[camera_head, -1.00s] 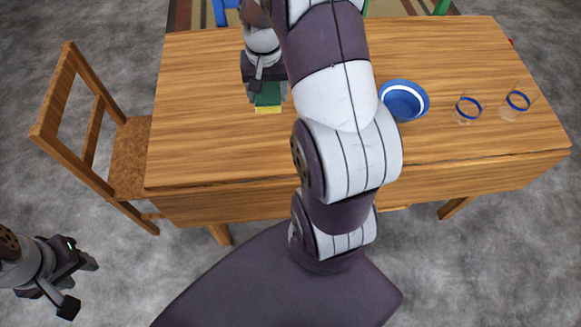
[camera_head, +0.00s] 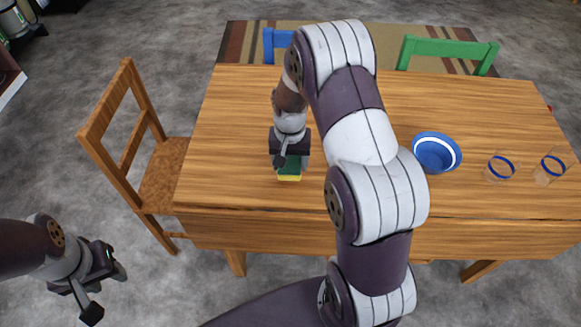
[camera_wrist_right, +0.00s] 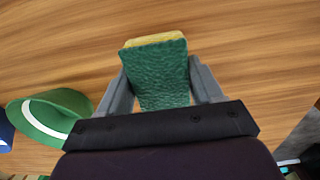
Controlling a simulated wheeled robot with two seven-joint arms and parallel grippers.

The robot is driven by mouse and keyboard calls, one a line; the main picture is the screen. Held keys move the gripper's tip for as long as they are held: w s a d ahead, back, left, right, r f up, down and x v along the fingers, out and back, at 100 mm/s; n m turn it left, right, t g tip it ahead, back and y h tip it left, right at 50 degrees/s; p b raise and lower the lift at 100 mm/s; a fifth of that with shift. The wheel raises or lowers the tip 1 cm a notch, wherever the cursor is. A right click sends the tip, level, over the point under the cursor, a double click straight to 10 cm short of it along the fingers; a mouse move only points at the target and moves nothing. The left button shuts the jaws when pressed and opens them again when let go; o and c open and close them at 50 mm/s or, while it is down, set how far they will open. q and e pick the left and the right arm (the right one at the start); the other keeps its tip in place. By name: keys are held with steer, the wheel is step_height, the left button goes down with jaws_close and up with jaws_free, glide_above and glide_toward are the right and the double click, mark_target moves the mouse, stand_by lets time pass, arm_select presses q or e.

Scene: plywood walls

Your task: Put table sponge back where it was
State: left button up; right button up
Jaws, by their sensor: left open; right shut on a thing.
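The sponge (camera_head: 290,170), green with a yellow layer, is between the fingers of my right gripper (camera_head: 289,162). In the right wrist view the sponge (camera_wrist_right: 158,72) shows its rough green face, with its yellow edge at the far end, and the grey fingers press on both sides. The wooden table (camera_head: 235,130) lies beneath it; I cannot tell whether the sponge touches the top. My left gripper (camera_head: 108,292) is open and empty, low over the floor at the left, away from the table.
A blue bowl (camera_head: 436,152) and two clear glasses with blue bands (camera_head: 500,167) (camera_head: 554,166) stand on the table's right side. A green bowl-like object (camera_wrist_right: 52,115) shows in the right wrist view. A wooden chair (camera_head: 140,145) stands at the left. The table's left part is clear.

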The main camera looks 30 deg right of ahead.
mark_target(290, 162)
step_height(290, 162, down, 3)
steer(key=shift+w+r, duration=0.1)
steer(key=shift+f, duration=0.2)
steer(key=o, duration=1)
steer(key=shift+r, duration=0.1)
